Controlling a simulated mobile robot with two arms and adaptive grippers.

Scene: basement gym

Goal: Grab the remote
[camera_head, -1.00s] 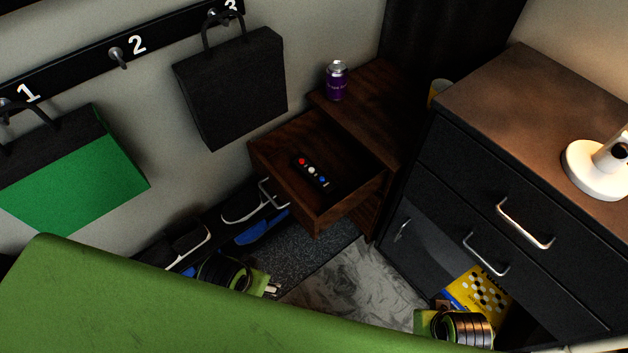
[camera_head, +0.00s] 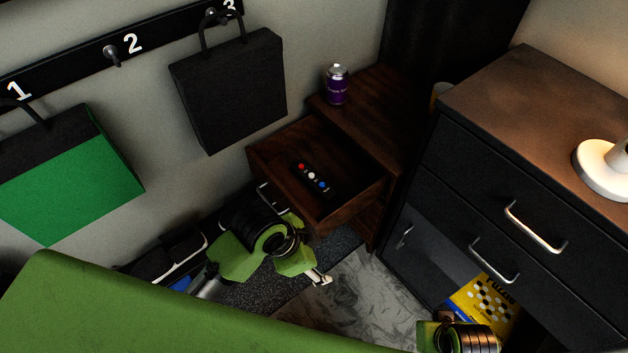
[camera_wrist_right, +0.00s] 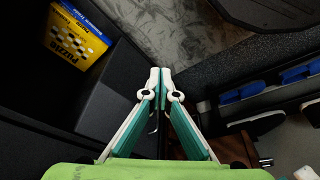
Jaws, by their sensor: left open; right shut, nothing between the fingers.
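The remote (camera_head: 312,176), black with red, white and blue buttons, lies inside the pulled-out drawer (camera_head: 345,206) of the dark wooden nightstand (camera_head: 378,108). My left gripper (camera_head: 319,278) is below and in front of the drawer, outside it and apart from the remote. Its fingers show only partly past the green wrist. My right gripper (camera_wrist_right: 160,78) is shut and empty in the right wrist view. In the head view only its wrist shows at the bottom edge, right of centre.
A purple can (camera_head: 337,85) stands on the nightstand. A black dresser (camera_head: 470,150) with a white lamp base (camera_head: 604,172) stands at right. A yellow puzzle box (camera_head: 486,302) sits in its low compartment; it also shows in the right wrist view (camera_wrist_right: 76,36). Bags hang on the wall.

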